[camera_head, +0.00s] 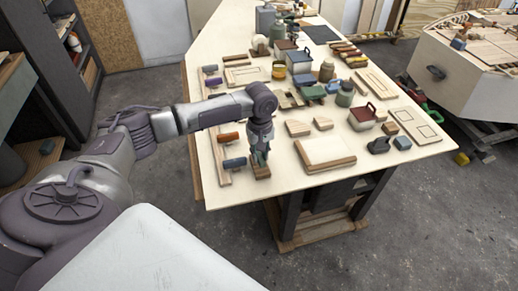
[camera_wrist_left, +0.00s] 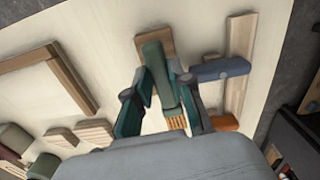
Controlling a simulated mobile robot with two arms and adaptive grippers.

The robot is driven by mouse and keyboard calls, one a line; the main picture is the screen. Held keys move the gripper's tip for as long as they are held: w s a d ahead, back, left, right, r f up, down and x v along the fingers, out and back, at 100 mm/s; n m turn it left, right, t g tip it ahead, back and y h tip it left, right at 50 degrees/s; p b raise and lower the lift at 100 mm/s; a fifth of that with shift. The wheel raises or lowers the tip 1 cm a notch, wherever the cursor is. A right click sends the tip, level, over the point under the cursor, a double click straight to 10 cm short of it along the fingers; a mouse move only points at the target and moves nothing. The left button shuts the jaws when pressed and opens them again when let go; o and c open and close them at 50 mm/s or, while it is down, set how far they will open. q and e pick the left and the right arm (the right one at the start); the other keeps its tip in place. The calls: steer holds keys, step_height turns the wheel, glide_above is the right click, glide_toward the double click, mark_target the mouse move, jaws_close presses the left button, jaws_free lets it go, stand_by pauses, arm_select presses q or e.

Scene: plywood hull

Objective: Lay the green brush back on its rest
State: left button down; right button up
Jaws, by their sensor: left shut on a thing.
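My left gripper (camera_head: 262,155) is shut on the green brush (camera_wrist_left: 160,75), low over the near left part of the worktable. In the wrist view, the brush lies between the two fingers (camera_wrist_left: 160,105), its handle pointing away and its tan bristles (camera_wrist_left: 176,123) nearer the palm. A small wooden block (camera_head: 261,172) is directly under the gripper; in the wrist view the block (camera_wrist_left: 166,38) shows past the handle's end and looks like the rest. I cannot tell whether the brush touches it. My right gripper is not in view.
Several tools and containers crowd the table behind.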

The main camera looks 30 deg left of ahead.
mark_target(261, 160)
arm_select(q)
steer(key=shift+s+d+f, duration=0.2)
steer(key=shift+f, duration=0.2)
steer(key=shift+s+d+f, duration=0.15)
steer(key=shift+d+f, duration=0.05)
steer(key=shift+f, duration=0.2)
steer(key=shift+s+d+f, duration=0.1)
steer(key=shift+f, duration=0.65)
steer(key=shift+r+p, duration=0.1)
steer(key=shift+p, duration=0.8)
steer(key=shift+p, duration=0.45)
stand_by(0.6)
